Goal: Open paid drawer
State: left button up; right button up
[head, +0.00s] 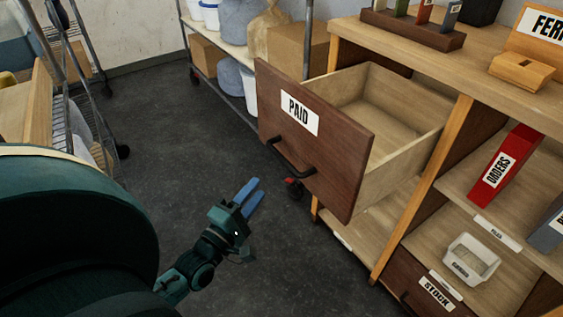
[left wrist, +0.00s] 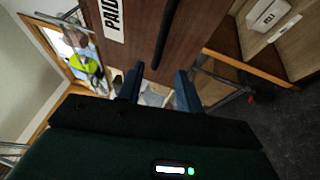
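The paid drawer (head: 330,140) stands pulled far out of the wooden cabinet in the head view, and its inside looks empty. Its dark brown front carries a white PAID label (head: 300,113) and a dark bar handle (head: 290,158). My left gripper (head: 252,193) is open and empty, in front of and below the drawer front, apart from the handle. In the left wrist view the two fingers (left wrist: 157,85) are spread, with the drawer front (left wrist: 150,35) and its handle (left wrist: 165,32) beyond them. My right gripper is not in view.
The cabinet's right side holds a red ORDERS binder (head: 504,165), a small white bin (head: 470,258) and a STOCK drawer (head: 432,290). A wire shelf rack (head: 222,45) stands behind. Dark floor (head: 170,120) is clear left of the drawer.

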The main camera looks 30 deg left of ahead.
aim_at(282, 155)
pick_arm(q)
jog(key=w, duration=0.3)
jog(key=w+r, duration=0.1)
jog(key=w, duration=0.3)
jog(key=w+r, duration=0.1)
jog(key=w, duration=0.3)
jog(key=shift+w, duration=0.25)
grip_shut()
